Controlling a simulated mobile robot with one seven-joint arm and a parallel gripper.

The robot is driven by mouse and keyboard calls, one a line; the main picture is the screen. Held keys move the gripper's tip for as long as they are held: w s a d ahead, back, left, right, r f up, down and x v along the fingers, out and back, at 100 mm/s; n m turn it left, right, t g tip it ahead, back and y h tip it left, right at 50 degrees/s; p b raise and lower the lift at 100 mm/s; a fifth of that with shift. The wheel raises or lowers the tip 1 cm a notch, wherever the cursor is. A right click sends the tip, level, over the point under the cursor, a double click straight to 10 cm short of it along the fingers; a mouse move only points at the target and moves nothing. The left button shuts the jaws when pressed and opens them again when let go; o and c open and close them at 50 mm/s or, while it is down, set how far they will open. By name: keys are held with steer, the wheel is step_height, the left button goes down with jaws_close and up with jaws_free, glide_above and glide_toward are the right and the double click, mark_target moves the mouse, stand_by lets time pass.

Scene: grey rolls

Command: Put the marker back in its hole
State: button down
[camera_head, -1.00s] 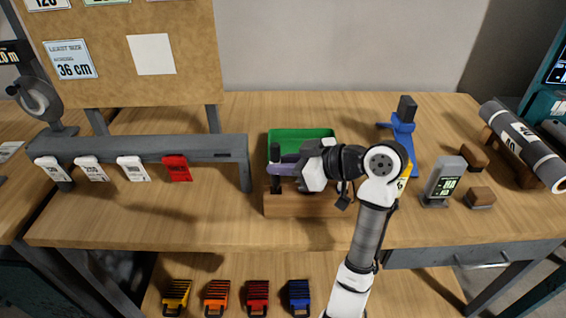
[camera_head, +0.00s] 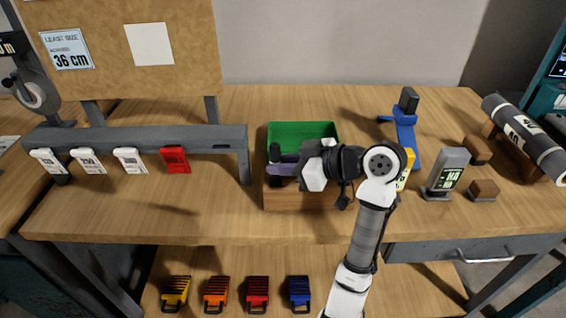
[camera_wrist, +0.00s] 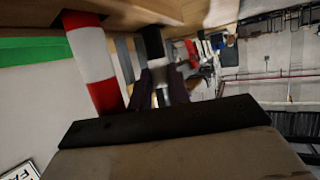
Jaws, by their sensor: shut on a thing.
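My gripper (camera_head: 276,168) is over the left part of a wooden box (camera_head: 305,201) with a green area at its back. It is shut on the marker, whose black end (camera_head: 275,152) sticks up above the dark purple fingers. In the wrist view the fingers (camera_wrist: 160,88) close around the marker (camera_wrist: 153,45), which shows a black part and a pale part. The wood lies close beyond its black part. The hole cannot be made out, and I cannot tell whether the marker touches the box.
A red-and-white striped cylinder (camera_wrist: 92,62) is close beside the fingers. A blue stand (camera_head: 405,135) and a grey display device (camera_head: 446,172) stand to the right. A rail with white tags and a red tag (camera_head: 175,159) is at left. The front tabletop (camera_head: 190,222) is clear.

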steer(key=shift+f+b, duration=0.85)
steer(key=shift+f, duration=0.4)
steer(key=c, duration=1.2)
jaws_free()
steer(key=shift+c, duration=0.2)
steer(key=shift+d+r, duration=0.15)
steer(key=shift+r, duration=0.05)
